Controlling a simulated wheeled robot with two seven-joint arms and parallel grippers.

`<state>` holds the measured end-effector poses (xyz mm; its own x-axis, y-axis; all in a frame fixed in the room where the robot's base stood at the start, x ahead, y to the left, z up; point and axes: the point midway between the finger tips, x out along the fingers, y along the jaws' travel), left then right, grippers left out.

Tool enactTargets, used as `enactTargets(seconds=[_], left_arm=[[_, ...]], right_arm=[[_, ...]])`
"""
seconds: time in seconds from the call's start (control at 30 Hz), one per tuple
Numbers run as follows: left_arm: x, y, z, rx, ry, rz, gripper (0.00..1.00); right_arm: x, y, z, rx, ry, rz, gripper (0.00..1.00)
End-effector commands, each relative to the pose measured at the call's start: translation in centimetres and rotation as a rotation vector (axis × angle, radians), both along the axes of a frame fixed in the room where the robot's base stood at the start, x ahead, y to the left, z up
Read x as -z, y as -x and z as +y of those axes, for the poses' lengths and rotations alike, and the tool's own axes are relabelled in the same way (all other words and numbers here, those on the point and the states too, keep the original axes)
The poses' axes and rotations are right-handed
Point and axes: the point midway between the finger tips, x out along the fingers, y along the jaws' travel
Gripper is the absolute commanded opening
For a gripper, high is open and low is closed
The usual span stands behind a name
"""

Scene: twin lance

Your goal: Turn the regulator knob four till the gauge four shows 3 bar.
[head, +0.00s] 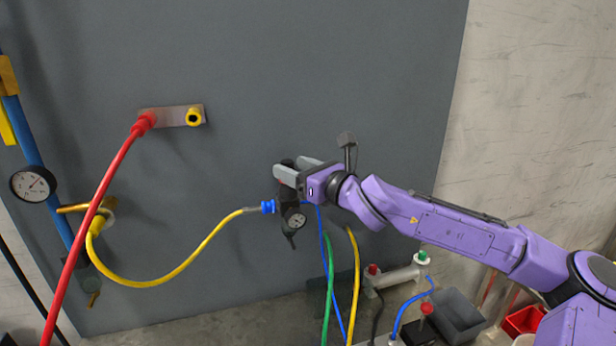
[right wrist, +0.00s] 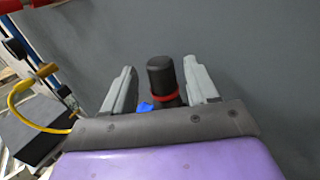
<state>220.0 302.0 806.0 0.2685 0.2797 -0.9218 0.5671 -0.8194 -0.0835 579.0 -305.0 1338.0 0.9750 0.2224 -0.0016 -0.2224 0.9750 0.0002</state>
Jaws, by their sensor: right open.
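The regulator (head: 289,204) is a dark unit on the grey panel in the head view, with a blue fitting and yellow hose on its left. Its small round gauge (head: 297,220) faces me, but its reading is too small to tell. The black regulator knob (right wrist: 161,75) with a red ring below it shows in the right wrist view. My right gripper (head: 297,168) is open, its two grey fingers on either side of the knob. In the right wrist view the right gripper (right wrist: 161,90) shows gaps between knob and fingers. My left gripper is not in view.
A red hose (head: 100,200) and a yellow hose (head: 165,277) hang at the left. A larger gauge (head: 33,184) sits on a blue pipe there. Green, blue and yellow lines hang below the regulator. A grey bin (head: 457,312) stands at the lower right.

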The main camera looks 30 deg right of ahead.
Motion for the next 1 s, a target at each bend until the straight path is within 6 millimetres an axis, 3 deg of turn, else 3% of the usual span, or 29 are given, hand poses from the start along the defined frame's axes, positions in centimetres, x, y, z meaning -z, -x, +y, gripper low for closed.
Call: enactTargets(seconds=[0.2, 0.33, 1.0], left_arm=[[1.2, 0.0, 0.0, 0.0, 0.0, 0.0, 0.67], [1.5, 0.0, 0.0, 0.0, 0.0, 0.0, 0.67], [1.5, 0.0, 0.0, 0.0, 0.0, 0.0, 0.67]], right_arm=[[0.2, 5.0, -1.2, 0.001, -0.004, -0.004, 0.58], [0.1, 6.7, -1.6, 0.002, -0.002, -0.002, 0.58], [0.0, 7.1, -1.7, 0.0, 0.001, 0.0, 0.58]])
